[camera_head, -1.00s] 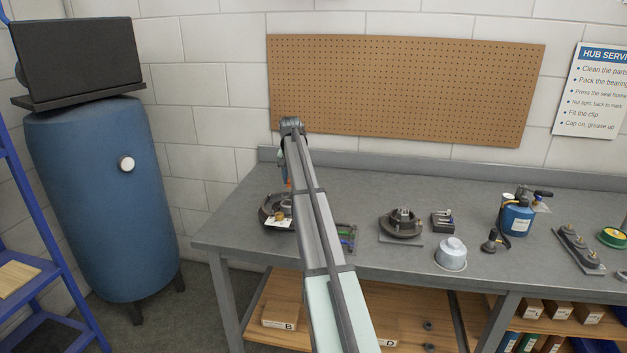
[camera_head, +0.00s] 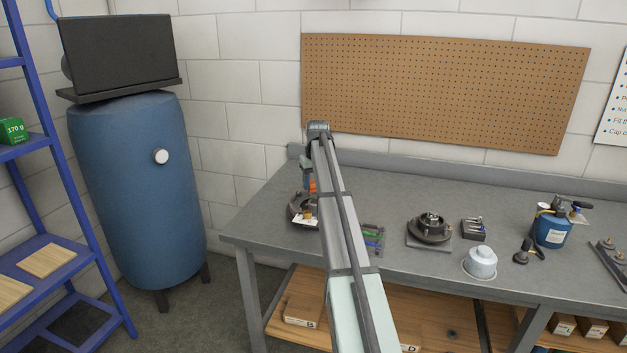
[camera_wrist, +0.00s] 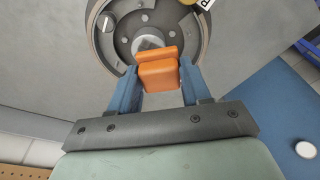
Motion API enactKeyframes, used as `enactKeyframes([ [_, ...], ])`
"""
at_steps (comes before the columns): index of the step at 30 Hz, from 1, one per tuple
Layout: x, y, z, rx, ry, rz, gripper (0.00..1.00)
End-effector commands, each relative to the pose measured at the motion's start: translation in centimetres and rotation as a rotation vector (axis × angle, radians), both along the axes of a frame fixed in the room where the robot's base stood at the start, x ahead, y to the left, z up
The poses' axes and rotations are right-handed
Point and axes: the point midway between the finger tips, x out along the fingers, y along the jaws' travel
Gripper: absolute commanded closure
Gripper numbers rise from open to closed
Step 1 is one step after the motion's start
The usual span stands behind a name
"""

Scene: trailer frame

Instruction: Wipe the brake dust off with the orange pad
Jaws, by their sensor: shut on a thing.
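My gripper (camera_wrist: 155,84) is shut on the orange pad (camera_wrist: 158,74), which shows as a block between the two blue fingers in the wrist view. In the head view the pad (camera_head: 311,186) is a small orange patch beside my arm, above the left end of the bench. The dark round brake part (camera_head: 296,216) lies there, partly hidden by my arm. In the wrist view this brake part (camera_wrist: 109,42) has a wide rim, a bolted face and a central hub. The pad overlaps its hub; I cannot tell whether they touch. I cannot make out brake dust.
A white tag (camera_head: 303,219) is at the brake part. To the right on the bench (camera_head: 400,180) are a second hub assembly (camera_head: 431,228), a grey cap (camera_head: 481,262) and a blue canister (camera_head: 552,229). A blue tank (camera_head: 135,200) stands left. The bench's back strip is clear.

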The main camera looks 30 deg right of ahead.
Motion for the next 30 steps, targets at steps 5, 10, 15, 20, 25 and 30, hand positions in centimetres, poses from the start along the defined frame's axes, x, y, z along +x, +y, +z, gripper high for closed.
enactKeyframes([
  [5, -0.1, 0.0, -1.7, 0.000, 0.002, -0.001, 0.77],
  [10, -0.1, 0.0, -3.2, 0.000, 0.001, -0.002, 0.77],
  [15, -0.1, 0.0, -4.8, 0.000, 0.002, -0.002, 0.77],
  [20, -0.1, 0.0, -6.7, 0.000, 0.002, -0.002, 0.77],
  [25, 1.3, -1.2, -6.7, -0.001, 0.001, -0.002, 0.86],
  [30, 2.4, -2.3, -6.8, 0.000, 0.001, -0.003, 0.86],
])
